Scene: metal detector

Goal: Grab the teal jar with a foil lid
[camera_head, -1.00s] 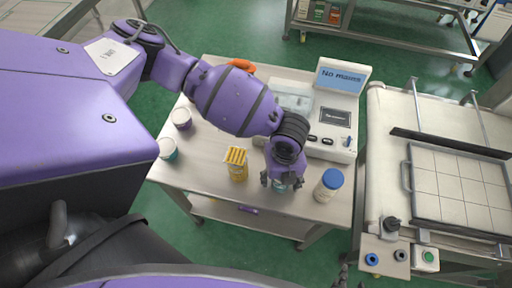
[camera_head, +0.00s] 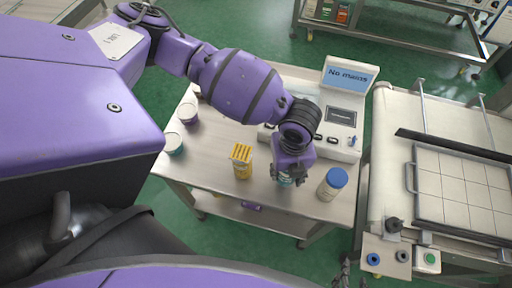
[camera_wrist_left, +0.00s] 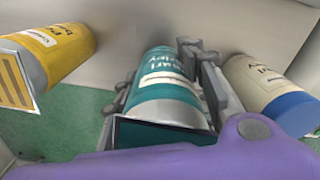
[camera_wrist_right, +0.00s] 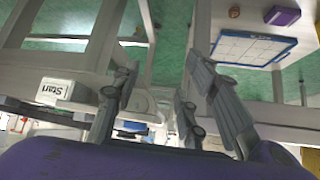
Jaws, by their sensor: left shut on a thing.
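The teal jar (camera_wrist_left: 163,75) with a white label and a silvery end lies between the fingers of my left gripper in the left wrist view. My left gripper (camera_head: 289,178) is shut on it, low over the front of the bench. In the head view only a sliver of teal (camera_head: 285,183) shows under the gripper. Whether the jar touches the bench is hard to tell. My right gripper (camera_wrist_right: 155,105) is open and empty in the right wrist view, away from the jar; only a bit of it shows at the head view's bottom edge.
A yellow jar (camera_head: 242,161) stands left of my left gripper, and a cream jar with a blue lid (camera_head: 332,184) stands close on its right. Two pale-lidded jars (camera_head: 174,144) (camera_head: 188,114) stand at the bench's left. A white machine (camera_head: 340,110) stands behind; a conveyor (camera_head: 385,150) is at right.

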